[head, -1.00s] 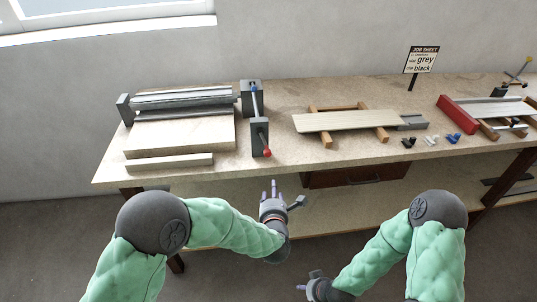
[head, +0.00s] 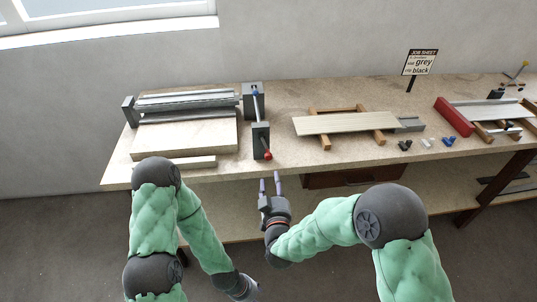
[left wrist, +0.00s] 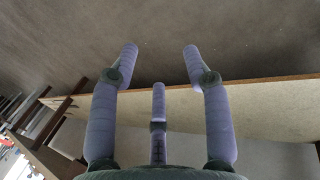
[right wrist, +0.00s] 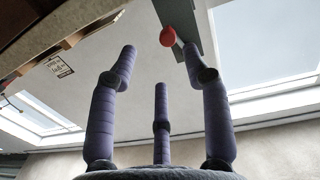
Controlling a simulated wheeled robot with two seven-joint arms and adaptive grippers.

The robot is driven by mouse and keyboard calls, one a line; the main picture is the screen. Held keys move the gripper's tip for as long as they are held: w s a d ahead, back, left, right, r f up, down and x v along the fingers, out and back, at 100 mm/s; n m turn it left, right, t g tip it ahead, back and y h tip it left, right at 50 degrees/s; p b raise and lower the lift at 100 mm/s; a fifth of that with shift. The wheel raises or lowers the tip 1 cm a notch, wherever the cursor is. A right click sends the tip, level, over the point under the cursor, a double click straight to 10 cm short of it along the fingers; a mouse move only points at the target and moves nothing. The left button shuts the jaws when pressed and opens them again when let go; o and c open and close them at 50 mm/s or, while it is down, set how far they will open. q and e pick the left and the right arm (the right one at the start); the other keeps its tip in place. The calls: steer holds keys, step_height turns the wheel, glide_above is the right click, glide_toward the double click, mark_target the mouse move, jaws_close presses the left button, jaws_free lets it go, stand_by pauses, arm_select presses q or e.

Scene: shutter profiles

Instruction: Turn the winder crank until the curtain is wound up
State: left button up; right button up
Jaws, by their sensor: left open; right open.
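The winder (head: 185,116) sits at the left of the bench, with a grey roller between dark end blocks. A pale flat panel (head: 190,140) lies in front of it; I cannot tell if this is the curtain. The crank's red knob (head: 267,156) is at the front of a dark upright piece (head: 260,138) right of the roller. My right gripper (head: 270,182) is open and empty, in front of and below the knob, apart from it. The knob (right wrist: 168,37) also shows beyond its fingers in the right wrist view. My left gripper (head: 250,292) is low, open and empty (left wrist: 160,55).
A pale strip (head: 175,163) lies along the bench's (head: 290,92) front edge. To the right are a slatted board on wooden supports (head: 345,122), small black and blue clips (head: 447,141), a red block (head: 453,117) and a job sheet sign (head: 420,62).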

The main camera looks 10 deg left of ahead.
mark_target(269, 158)
steer(key=x, duration=0.3)
steer(key=r+b+x, duration=0.1)
steer(key=x, duration=0.2)
steer(key=b+x, duration=0.1)
steer(key=x, duration=0.2)
steer(key=shift+a+r, duration=0.25)
steer(key=shift+a, duration=0.05)
steer(key=shift+b+x, duration=0.4)
steer(key=shift+x, duration=0.45)
arm_select(q)
steer(key=f, duration=0.1)
steer(key=s+f, duration=0.1)
steer(key=f, duration=0.1)
steer(key=shift+s+m, duration=0.1)
steer(key=shift+m, duration=0.3)
arm_select(e)
steer(key=shift+r, duration=0.1)
